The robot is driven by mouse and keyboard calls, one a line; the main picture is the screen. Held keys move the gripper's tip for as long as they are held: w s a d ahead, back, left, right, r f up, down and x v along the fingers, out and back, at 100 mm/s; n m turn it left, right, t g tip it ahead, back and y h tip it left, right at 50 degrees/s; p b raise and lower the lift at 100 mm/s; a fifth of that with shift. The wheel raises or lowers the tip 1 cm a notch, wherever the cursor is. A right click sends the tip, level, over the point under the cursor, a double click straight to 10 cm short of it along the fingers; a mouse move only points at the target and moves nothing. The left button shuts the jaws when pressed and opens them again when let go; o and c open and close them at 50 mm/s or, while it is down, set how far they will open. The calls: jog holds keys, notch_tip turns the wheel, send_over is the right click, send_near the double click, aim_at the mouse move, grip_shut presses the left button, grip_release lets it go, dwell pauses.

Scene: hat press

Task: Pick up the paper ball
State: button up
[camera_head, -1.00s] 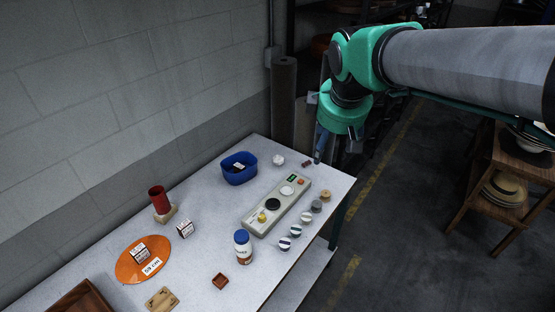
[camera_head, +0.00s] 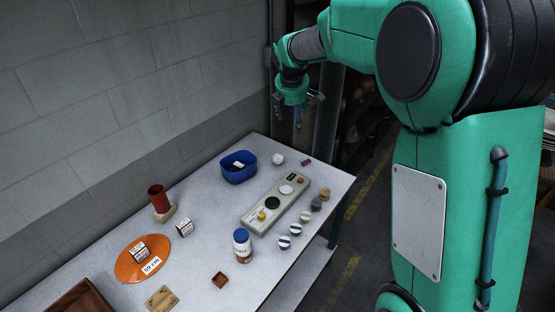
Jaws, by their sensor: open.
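The paper ball (camera_head: 278,159) is a small white crumpled lump near the far end of the white table, just right of the blue bin. My gripper (camera_head: 288,118) hangs above and beyond the far end of the table, a little right of the ball in the picture. Its fingers point down and are apart, with nothing between them. The ball is fully visible and nothing touches it.
A blue bin (camera_head: 239,175) stands left of the ball, and a small dark red piece (camera_head: 306,162) lies right of it. A grey control panel (camera_head: 275,205), several round knobs and a blue-capped bottle (camera_head: 242,246) stand nearer. A red cup (camera_head: 159,199) and orange disc (camera_head: 130,268) are at left.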

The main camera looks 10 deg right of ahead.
jog(key=w+a+f+n, duration=0.3)
jog(key=w+f+n, duration=0.2)
jog(key=w+f, duration=0.7)
jog(key=n, duration=0.5)
send_near(277, 156)
jog(key=r, duration=0.1)
jog(key=a+r, duration=0.1)
jog(key=shift+s+a+r+h, duration=0.1)
jog(key=shift+s+r+h, duration=0.25)
jog(key=shift+r+h, duration=0.05)
jog(key=shift+b+x, duration=0.65)
jog(key=shift+x, duration=3.65)
jog(key=shift+s+f, duration=0.15)
jog(key=shift+f, duration=0.05)
jog(key=shift+b+x, duration=0.65)
jog(key=shift+x, duration=1.8)
jog(key=shift+c, duration=0.2)
